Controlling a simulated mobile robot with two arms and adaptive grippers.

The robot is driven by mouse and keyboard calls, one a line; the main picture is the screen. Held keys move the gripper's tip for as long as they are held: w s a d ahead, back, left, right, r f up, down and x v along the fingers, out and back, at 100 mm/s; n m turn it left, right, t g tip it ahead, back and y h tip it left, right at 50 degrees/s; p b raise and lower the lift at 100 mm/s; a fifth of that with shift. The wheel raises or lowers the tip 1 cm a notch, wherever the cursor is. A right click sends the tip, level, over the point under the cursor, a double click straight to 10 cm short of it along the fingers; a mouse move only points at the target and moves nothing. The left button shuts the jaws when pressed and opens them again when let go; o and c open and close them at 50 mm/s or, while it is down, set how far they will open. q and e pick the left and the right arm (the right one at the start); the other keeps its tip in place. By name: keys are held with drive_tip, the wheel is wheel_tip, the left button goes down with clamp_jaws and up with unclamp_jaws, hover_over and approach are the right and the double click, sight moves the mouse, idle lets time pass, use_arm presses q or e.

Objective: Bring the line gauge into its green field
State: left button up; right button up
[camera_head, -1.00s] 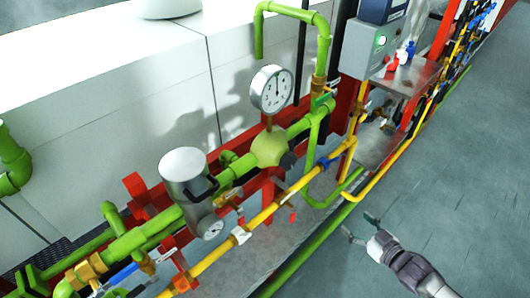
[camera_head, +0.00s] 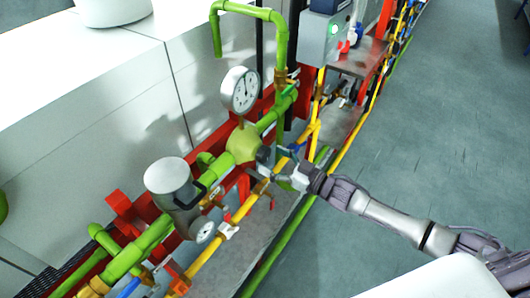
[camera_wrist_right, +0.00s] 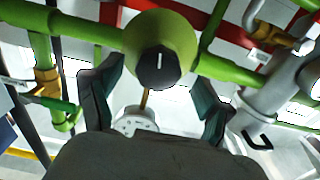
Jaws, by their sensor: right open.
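The line gauge (camera_head: 241,90) is a round white dial in a grey rim, standing above a bulbous green valve body (camera_head: 243,144). Its dark needle shows, but I cannot make out a green field. The dial also shows, partly hidden, in the right wrist view (camera_wrist_right: 135,122). A black knob (camera_wrist_right: 158,66) with a white mark sits on the front of the valve body. My right gripper (camera_wrist_right: 158,78) is open, with its two dark fingers on either side of the knob and gaps between. In the head view my right gripper (camera_head: 277,170) is at the valve's right side.
A grey canister (camera_head: 168,177) and a smaller gauge (camera_head: 205,232) stand on the line to the left. A yellow pipe (camera_head: 243,208) runs in front. A grey control box (camera_head: 325,38) stands behind at the right. The floor (camera_head: 440,140) at right is clear.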

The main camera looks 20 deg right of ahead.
drive_tip(key=shift+x, duration=1.45)
drive_tip(key=shift+c, duration=0.2)
drive_tip(key=shift+d, duration=0.1)
drive_tip(key=c, duration=1.1)
drive_tip(key=shift+c, duration=0.2)
drive_tip(key=o, duration=1.2)
drive_tip(key=shift+s, duration=0.1)
drive_tip(key=v, duration=1.2)
